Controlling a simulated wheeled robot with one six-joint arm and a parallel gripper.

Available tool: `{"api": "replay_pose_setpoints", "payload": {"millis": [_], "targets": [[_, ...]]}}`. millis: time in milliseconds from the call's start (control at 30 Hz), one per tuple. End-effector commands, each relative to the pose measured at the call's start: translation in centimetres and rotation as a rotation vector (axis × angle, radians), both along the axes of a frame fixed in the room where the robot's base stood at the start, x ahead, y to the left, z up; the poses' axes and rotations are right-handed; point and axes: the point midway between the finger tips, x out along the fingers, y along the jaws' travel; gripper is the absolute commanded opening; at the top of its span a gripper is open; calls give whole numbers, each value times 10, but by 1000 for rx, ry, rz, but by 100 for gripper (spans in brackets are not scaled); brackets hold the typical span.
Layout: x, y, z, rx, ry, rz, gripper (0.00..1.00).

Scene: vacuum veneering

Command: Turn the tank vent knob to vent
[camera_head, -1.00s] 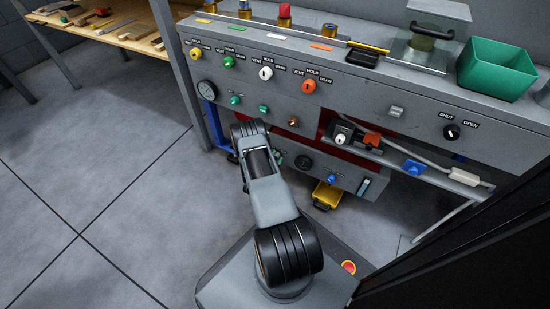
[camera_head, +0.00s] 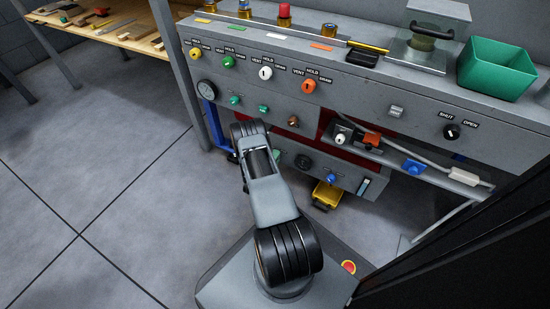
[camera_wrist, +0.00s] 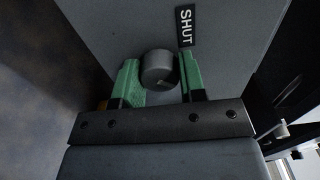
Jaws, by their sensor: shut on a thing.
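In the wrist view, a round dark grey knob (camera_wrist: 158,66) stands out from a grey panel. A black label (camera_wrist: 186,27) reading SHUT is above and to the right of it. My gripper (camera_wrist: 160,78), with green fingers, is shut on this knob, one finger on each side. No VENT lettering shows in the wrist view, so its label does not confirm that this is the tank vent knob. In the head view my arm hides the knob and most of the lower panel's left part.
Several VENT/HOLD knobs, including an orange one (camera_head: 309,86), line the upper panel. A black knob (camera_head: 451,132) marked SHUT/OPEN is at right. A blue knob (camera_head: 331,178) is on the lower panel. A yellow container (camera_head: 327,195) stands below. The floor at left is clear.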

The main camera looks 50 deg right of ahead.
Motion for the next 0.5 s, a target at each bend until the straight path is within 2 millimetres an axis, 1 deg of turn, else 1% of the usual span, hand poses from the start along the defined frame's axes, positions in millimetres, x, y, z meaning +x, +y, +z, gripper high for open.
{"api": "replay_pose_setpoints", "payload": {"millis": [200, 500], "targets": [[0, 0, -1, 28, -108, 0, 14], [0, 0, -1, 45, -179, 0, 14]]}}
